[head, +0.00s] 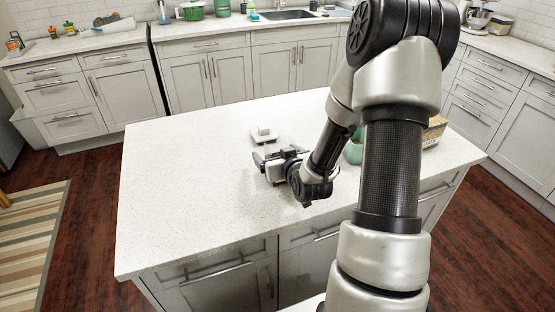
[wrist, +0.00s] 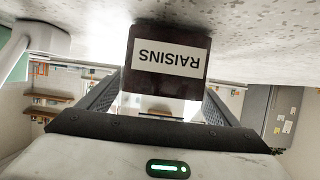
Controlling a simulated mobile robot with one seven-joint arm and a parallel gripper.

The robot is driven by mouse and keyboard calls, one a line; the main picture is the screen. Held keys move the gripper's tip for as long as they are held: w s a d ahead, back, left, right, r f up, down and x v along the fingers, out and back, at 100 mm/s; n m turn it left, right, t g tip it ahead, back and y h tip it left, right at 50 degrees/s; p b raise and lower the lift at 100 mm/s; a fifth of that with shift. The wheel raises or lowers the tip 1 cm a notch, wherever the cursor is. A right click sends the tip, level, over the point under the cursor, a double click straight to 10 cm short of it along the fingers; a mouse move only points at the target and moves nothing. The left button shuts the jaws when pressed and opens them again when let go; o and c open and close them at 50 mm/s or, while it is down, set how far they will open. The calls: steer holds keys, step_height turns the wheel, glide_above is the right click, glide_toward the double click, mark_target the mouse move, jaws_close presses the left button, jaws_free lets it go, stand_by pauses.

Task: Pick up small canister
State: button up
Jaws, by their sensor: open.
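A small dark brown canister (wrist: 167,80) with a white label reading RAISINS, upside down in the picture, stands against the pale speckled counter in the wrist view. My gripper (wrist: 160,100) is open, with one dark finger to each side of the canister. I cannot tell how deep the canister sits between the fingertips, and no grip on it shows. In the head view my gripper (head: 262,160) is low over the island's middle. The canister cannot be made out clearly there.
A small white item (head: 263,134) sits just behind my gripper on the island top (head: 180,190). A green container (head: 354,148) and a patterned box (head: 435,131) stand to the right, partly behind my arm. The island's left side is clear.

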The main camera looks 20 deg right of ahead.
steer(key=shift+s, duration=0.1)
steer(key=shift+c, duration=0.7)
steer(key=c, duration=1.3)
